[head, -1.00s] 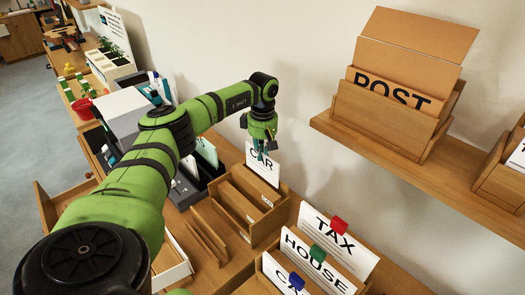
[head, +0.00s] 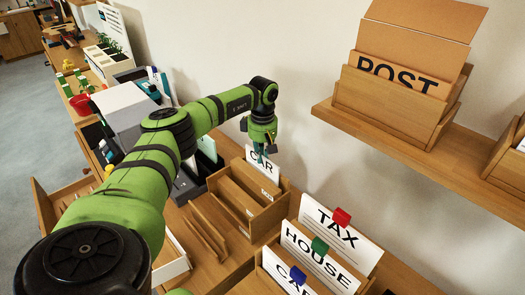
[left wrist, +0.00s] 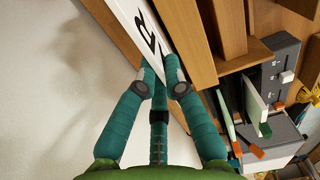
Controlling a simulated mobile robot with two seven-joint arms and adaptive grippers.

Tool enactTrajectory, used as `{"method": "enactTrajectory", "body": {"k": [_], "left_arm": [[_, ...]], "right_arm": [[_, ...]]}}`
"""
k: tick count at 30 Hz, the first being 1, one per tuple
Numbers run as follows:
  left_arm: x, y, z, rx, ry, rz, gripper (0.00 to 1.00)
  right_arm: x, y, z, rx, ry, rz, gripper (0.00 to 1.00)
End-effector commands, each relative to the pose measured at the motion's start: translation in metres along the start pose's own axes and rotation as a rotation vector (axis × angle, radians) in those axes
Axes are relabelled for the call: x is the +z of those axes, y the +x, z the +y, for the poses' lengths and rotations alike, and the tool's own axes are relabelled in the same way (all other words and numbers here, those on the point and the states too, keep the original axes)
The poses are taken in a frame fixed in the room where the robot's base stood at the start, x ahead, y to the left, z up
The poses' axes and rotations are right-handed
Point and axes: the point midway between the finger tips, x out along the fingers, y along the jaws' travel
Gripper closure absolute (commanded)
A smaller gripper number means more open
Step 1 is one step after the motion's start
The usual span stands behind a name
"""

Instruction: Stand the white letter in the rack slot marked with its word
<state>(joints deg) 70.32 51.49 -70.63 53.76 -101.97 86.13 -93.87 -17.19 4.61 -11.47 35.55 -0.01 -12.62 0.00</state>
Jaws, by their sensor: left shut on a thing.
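My left gripper (head: 261,152) is shut on the white letter (head: 262,165), which bears the black word CAR. The letter stands upright at the back of the wooden rack (head: 232,212), and its lower part is hidden behind a rack board. In the left wrist view, the teal fingers (left wrist: 160,78) pinch the top edge of the letter (left wrist: 135,22) beside the wooden boards. The rack has small white slot labels; their words are too small to read. My right gripper is not in view.
At the front, a wooden holder has white cards marked TAX (head: 335,238), HOUSE (head: 315,262) and CAR (head: 285,275), with coloured tabs. A box marked POST (head: 390,105) stands on the wall shelf. Dark office items sit left of the rack.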

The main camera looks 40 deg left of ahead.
Motion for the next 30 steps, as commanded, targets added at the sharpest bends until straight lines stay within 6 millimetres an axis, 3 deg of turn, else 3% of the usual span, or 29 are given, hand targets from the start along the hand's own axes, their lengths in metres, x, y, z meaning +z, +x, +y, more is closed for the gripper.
{"method": "enactTrajectory", "body": {"k": [13, 14, 15, 23, 24, 25, 30], "left_arm": [[0.0, 0.0072, 0.0, 0.0, 0.0, 0.0, 1.0], [0.0, 0.0072, 0.0, 0.0, 0.0, 0.0, 0.78], [0.0, 0.0072, 0.0, 0.0, 0.0, 0.0, 0.62], [0.0, 0.0071, 0.0001, 0.0, 0.0, 0.0, 0.62], [0.0, 0.0072, 0.0, 0.0, 0.0, 0.0, 0.47], [-0.0001, 0.0072, 0.0, 0.0, 0.0, 0.0, 0.41], [-0.0001, 0.0072, 0.0, 0.0, 0.0, 0.0, 0.38]], "right_arm": [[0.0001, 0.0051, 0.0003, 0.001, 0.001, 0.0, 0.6], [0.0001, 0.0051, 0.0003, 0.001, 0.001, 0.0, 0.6], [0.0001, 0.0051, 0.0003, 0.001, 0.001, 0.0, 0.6], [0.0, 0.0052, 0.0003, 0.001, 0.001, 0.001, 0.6], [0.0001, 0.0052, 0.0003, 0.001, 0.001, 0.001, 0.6], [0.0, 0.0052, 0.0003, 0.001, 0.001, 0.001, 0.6], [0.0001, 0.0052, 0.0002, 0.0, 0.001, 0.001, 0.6]]}}
